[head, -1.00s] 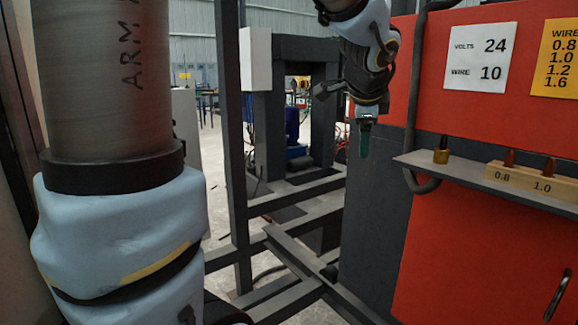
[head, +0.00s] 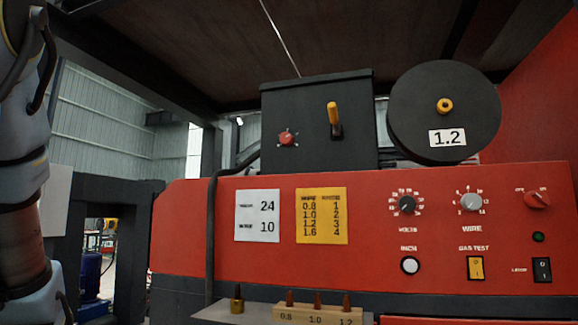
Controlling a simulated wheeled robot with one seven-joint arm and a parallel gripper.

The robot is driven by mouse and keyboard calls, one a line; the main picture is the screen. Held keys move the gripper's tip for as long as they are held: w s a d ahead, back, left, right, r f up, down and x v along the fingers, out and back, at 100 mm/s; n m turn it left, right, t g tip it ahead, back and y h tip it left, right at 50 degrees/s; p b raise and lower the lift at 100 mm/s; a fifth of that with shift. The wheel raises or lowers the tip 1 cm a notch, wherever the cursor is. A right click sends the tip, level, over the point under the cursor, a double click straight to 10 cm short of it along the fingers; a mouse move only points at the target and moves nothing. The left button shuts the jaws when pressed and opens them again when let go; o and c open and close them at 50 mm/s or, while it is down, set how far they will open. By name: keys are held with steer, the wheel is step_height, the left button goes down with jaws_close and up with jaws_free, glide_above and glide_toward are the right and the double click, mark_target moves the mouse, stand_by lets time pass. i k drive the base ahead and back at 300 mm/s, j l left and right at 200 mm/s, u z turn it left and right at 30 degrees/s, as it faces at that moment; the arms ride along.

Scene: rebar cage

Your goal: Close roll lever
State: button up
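The roll lever (head: 334,118) has a yellow-orange handle and stands upright on the front of the dark wire feeder box (head: 318,95), on top of the red machine. A red knob (head: 287,138) with marks around it sits left of the lever on the same box. I cannot tell from this view whether the lever is clamped. Part of my arm shows at the left edge, well apart from the lever. My gripper is not in view.
A black spool (head: 440,105) marked 1.2 is right of the box. The red panel (head: 375,250) carries dials, switches, a white card and a yellow card. A black cable (head: 213,230) runs down its left side. Below is a shelf with a tip block (head: 318,314). A dark roof hangs above.

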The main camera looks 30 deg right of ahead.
mark_target(331, 107)
steer(key=z, duration=1)
